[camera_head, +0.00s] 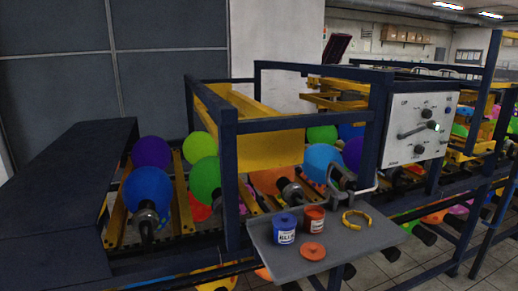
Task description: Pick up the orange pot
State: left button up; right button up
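The orange pot (314,219) stands upright on a small grey shelf (380,242) at the front of the machine. It is a small pot with a pale label. A blue pot (285,230) with a label stands just to its left. A flat orange lid-like disc (312,251) lies on the shelf in front of the orange pot. Neither of my grippers shows in the head view, and nothing grips the pot.
A yellow curved piece (356,220) lies on the shelf right of the pots. A grey looped metal part (350,184) rises behind the shelf. A dark blue frame post (229,182) stands left of it, with balloons (148,192) on the machine. A control panel (420,130) is at right.

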aim_at(313, 219)
jog(key=i+j, duration=0.3)
jog(key=i+j+z, duration=0.1)
jog(key=i+j, duration=0.25)
jog(key=j, duration=0.15)
